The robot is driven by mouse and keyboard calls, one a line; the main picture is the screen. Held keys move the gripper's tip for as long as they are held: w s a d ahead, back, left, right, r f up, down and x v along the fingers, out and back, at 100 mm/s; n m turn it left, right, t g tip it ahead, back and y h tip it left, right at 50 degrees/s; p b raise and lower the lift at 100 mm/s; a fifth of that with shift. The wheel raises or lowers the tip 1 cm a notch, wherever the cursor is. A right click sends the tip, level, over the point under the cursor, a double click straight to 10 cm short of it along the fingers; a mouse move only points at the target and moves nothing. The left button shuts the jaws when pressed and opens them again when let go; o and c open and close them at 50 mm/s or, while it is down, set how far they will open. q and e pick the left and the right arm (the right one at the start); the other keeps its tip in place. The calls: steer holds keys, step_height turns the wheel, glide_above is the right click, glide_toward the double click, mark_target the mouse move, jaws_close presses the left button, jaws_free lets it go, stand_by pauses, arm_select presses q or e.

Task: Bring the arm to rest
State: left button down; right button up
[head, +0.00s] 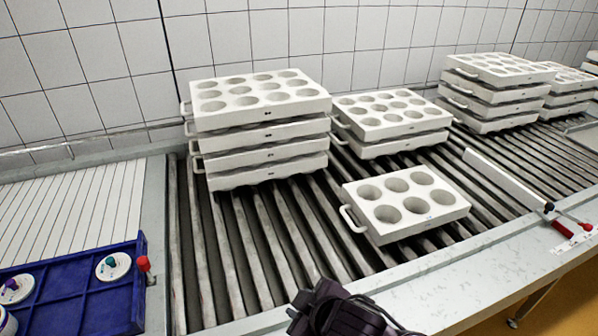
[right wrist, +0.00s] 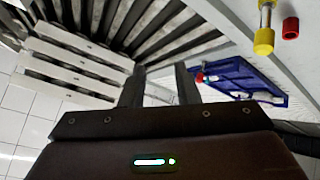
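The dark end of an arm (head: 338,310) shows at the bottom edge of the head view, in front of the roller conveyor; I take it to be my right arm, and its fingertips cannot be made out there. In the right wrist view my right gripper (right wrist: 158,82) has its two dark fingers apart, with nothing held between them. My left gripper is in neither view. A single white mould with six round holes (head: 405,200) lies on the rollers, beyond the arm and apart from it.
Stacked white moulds (head: 262,135) stand at the back left, a shorter stack (head: 390,125) beside them, more (head: 495,90) at right. A white bar (head: 507,178) lies across the rollers. A blue compartment crate (head: 95,308) with round white-topped items stands lower left. Bare rollers (head: 275,240) lie between.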

steer(key=s+d+f+m+g+h, duration=0.25)
steer(key=s+d+m, duration=0.25)
steer(key=d, duration=0.5)
steer(key=s+d+f+m+g+h, duration=0.2)
steer(key=s+d+f+m, duration=0.3)
steer(key=d, duration=0.4)
steer(key=s+f+g+b, duration=0.1)
steer(key=s+f, duration=0.1)
steer(key=f, duration=1.4)
steer(key=s+f, duration=0.2)
steer(key=f, duration=1.3)
steer(key=s+d+f, duration=0.1)
steer(key=s+f, duration=0.7)
steer(key=s, duration=0.1)
steer(key=s+d+f+g, duration=0.1)
steer(key=s+d+f, duration=0.1)
steer(key=s+f, duration=0.6)
steer(key=shift+s+d+f+b, duration=0.2)
steer(key=shift+s+d+b, duration=0.15)
steer(key=shift+s, duration=0.2)
